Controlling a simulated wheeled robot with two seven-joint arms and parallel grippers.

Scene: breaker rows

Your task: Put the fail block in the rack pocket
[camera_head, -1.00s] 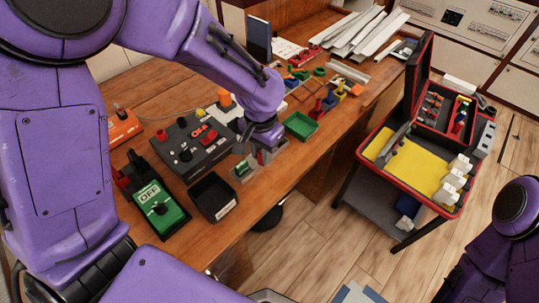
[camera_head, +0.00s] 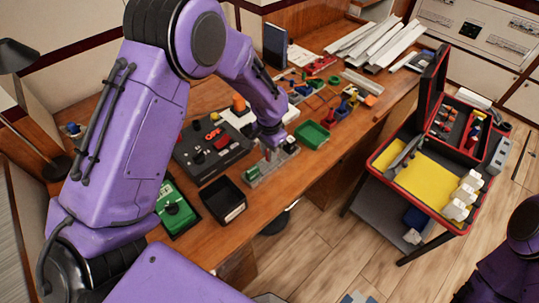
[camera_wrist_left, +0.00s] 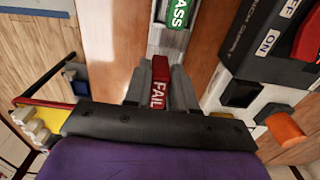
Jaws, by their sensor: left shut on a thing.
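My left gripper (camera_head: 270,151) is over the right part of the pale grey rack (camera_head: 264,181) on the workbench. In the left wrist view, it (camera_wrist_left: 160,90) is shut on the red fail block (camera_wrist_left: 159,88), whose white FAIL lettering shows between the fingers. The green pass block (camera_wrist_left: 178,14) sits in the rack beyond it; it also shows at the rack's left part in the head view (camera_head: 252,174). The fail block's lower end is hidden, so I cannot tell how far it is in a pocket. My right gripper is out of view.
A black open bin (camera_head: 222,200) and a green meter (camera_head: 176,208) stand left of the rack. A dark control box (camera_head: 211,147) is behind it, and a green tray (camera_head: 312,135) is to the right. A tool cart (camera_head: 425,180) stands apart on the right.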

